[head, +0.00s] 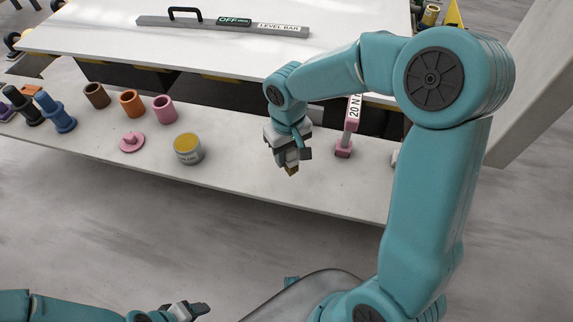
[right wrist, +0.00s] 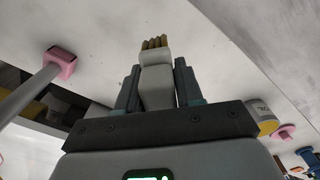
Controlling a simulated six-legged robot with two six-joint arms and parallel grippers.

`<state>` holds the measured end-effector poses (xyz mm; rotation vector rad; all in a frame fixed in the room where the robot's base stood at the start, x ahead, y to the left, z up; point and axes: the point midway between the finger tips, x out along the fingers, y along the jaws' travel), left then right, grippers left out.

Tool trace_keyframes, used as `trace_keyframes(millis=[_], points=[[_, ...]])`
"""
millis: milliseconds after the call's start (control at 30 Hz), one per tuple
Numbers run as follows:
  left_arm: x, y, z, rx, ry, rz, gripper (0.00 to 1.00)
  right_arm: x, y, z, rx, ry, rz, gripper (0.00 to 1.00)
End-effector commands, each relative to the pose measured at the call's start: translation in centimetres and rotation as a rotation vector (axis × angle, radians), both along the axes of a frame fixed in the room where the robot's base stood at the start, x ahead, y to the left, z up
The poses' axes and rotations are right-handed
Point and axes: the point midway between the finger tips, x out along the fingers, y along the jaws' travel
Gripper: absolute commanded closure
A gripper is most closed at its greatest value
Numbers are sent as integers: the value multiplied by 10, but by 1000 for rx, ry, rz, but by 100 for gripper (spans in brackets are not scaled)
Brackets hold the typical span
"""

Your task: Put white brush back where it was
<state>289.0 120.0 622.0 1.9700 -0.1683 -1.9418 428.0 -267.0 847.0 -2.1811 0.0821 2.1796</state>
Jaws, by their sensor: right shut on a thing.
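My right gripper (head: 288,155) is shut on the white brush (right wrist: 156,80). It holds the brush over the slab's front part, right of the tin. The right wrist view shows the brush's pale body between the two dark fingers, with tan bristles at its far end. In the head view little of the brush shows beyond the fingers, only its brownish tip (head: 291,170). My left gripper (head: 187,309) is low at the bottom edge, away from the slab; its opening is unclear.
On the slab (head: 330,190) stand a tin with a yellow top (head: 188,148), a pink lid (head: 132,142), several coloured cups (head: 132,103) and a pink-based hammer-like tool (head: 344,147). A level bar (head: 225,24) lies on the raised board behind. Bare slab lies between tin and tool.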

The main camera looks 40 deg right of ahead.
Motion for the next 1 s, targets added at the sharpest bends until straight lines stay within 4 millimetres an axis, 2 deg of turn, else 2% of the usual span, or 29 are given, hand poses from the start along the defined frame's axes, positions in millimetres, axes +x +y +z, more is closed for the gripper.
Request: trace_keyframes(millis=[400,800,833,900,1000], points=[[0,0,-6,0,0,0,40,4,0,-52,0,2,-1,97],[0,0,-11,0,0,0,40,5,0,-58,0,0,-1,97],[0,0,-9,0,0,0,40,5,0,-57,0,0,-1,57],[0,0,-9,0,0,0,40,5,0,-56,0,0,-1,38],[0,0,-9,0,0,0,40,5,0,-56,0,0,-1,38]])
